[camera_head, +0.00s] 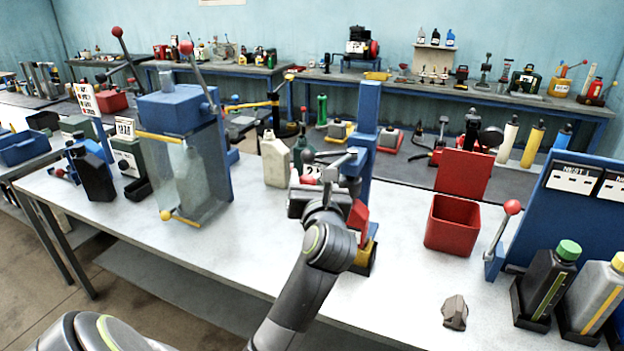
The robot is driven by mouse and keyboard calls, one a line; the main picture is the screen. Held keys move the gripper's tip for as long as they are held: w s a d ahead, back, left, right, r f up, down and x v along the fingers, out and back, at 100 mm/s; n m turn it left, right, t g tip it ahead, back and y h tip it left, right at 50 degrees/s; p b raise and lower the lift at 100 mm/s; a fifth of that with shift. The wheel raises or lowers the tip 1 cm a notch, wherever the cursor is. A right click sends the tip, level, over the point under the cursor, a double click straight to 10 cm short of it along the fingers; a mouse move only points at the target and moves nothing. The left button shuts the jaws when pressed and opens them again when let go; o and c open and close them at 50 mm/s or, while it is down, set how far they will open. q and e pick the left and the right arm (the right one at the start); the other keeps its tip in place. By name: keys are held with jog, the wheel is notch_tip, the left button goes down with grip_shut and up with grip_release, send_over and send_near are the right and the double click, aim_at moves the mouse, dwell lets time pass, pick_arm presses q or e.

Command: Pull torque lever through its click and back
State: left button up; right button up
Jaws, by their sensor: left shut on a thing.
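A blue upright post (366,125) stands on the bench near the middle, with red and yellow parts low at its base. A grey lever arm (332,156) with a round dark end sticks out to the left from the post, just above my gripper. My left gripper (336,178) is at the lever beside the post, shut on what looks like the lever. The gripper body hides the grip point and much of the lever's lower part. My right gripper is not in view.
Left of the post stand a cream bottle (275,160) and a blue-topped clear tank (190,170). To the right are an open red bin (452,225), a red-knobbed lever (500,232), and dark (545,285) and grey (597,292) bottles. A small grey-brown part (455,312) lies near the front edge.

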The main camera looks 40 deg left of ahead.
pick_arm(q)
jog(key=shift+a+r, duration=0.1)
jog(key=shift+r, duration=0.05)
jog(key=o, duration=1)
jog(key=shift+w, duration=0.1)
jog(key=shift+c, duration=0.2)
jog(key=shift+w+a+f, duration=0.1)
jog(key=shift+w+f, duration=0.2)
